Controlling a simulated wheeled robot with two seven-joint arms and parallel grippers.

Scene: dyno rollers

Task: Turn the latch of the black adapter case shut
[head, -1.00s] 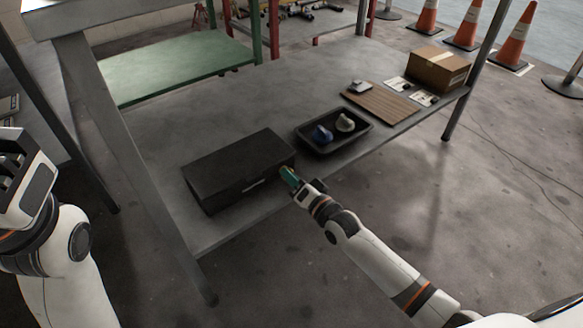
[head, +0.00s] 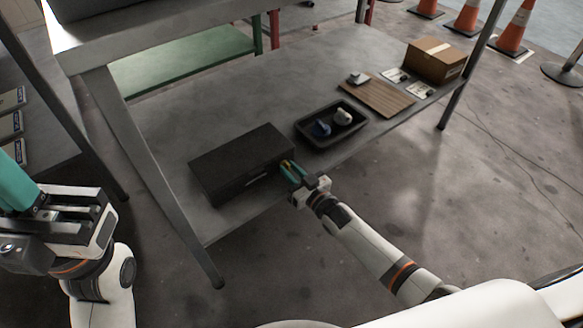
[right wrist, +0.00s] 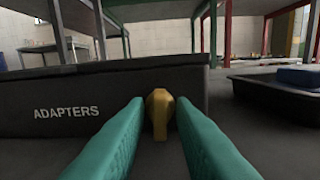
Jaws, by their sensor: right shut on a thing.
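The black adapter case (head: 238,158) lies on the grey shelf with its lid down. In the right wrist view its front (right wrist: 30,112) carries the word ADAPTERS. The yellow latch (right wrist: 159,108) stands upright in that view near the right end of the front; in the head view only a bit of yellow (head: 286,163) shows. My right gripper (head: 293,172) is at this corner, its teal fingers (right wrist: 158,128) on both sides of the latch, shut on it. My left gripper (head: 15,185) is at the left edge, away from the case, its fingers partly out of frame.
A black tray (head: 303,137) with a blue and a pale item stands close to the right of the case. Beyond it are a brown board (head: 378,97), cards and a cardboard box (head: 437,62). A shelf post (head: 150,170) stands left of the case.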

